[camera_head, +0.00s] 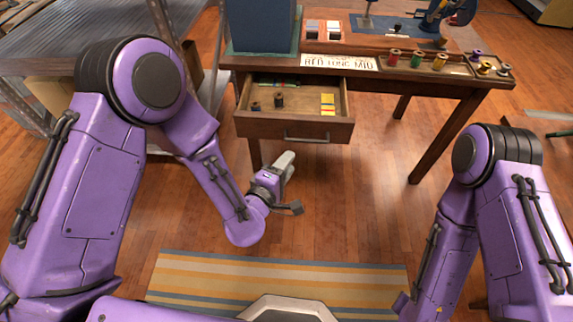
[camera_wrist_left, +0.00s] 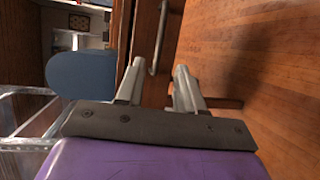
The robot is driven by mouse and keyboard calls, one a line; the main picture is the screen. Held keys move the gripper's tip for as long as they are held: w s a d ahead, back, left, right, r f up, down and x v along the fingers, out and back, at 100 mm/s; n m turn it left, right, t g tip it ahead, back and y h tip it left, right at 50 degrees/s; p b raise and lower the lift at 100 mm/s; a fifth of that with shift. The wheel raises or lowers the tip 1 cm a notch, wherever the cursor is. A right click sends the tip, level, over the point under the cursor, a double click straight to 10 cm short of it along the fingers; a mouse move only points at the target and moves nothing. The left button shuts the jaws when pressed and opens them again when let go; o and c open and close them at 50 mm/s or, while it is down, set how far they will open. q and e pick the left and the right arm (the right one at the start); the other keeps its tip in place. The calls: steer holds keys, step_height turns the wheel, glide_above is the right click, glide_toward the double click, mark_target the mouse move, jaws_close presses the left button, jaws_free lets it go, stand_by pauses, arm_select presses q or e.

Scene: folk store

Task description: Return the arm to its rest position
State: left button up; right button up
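My left arm comes in from the left in the head view and bends down. Its left gripper (camera_head: 286,161) hangs in the air over the floor, just below the front of the open drawer. In the left wrist view, the two fingers of this gripper (camera_wrist_left: 159,72) stand apart with nothing between them. The drawer's bar handle (camera_wrist_left: 158,38) shows beyond the fingertips and looks clear of them. My right arm reaches down at the right of the head view, and its gripper is out of the frame.
A wooden table (camera_head: 440,82) holds thread spools (camera_head: 439,62) and a name plate (camera_head: 338,62). Its drawer (camera_head: 290,129) is pulled out with small items inside. A metal shelf (camera_head: 85,45) stands at left. A striped rug (camera_head: 200,272) lies on open wooden floor.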

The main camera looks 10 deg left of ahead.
stand_by(0.4)
arm_select(q)
steer(key=s+a+f+m+g+y+p, duration=0.3)
steer(key=s+a+f+m+g+y, duration=0.25)
steer(key=a, duration=0.45)
steer(key=s+a+f+m+g+y+p, duration=0.1)
steer(key=s+a+f+g+y+p, duration=0.1)
steer(key=s+a, duration=0.5)
steer(key=s+a+f+m+g+y+p, duration=0.1)
steer(key=s+a+g+p, duration=0.3)
steer(key=s, duration=1)
steer(key=a+f, duration=0.1)
steer(key=a, duration=0.2)
steer(key=shift+a+f+y+p, duration=0.2)
steer(key=shift+a+y+p, duration=0.1)
steer(key=shift+y+p, duration=0.1)
steer(key=shift+m, duration=0.25)
steer(key=shift+s, duration=0.1)
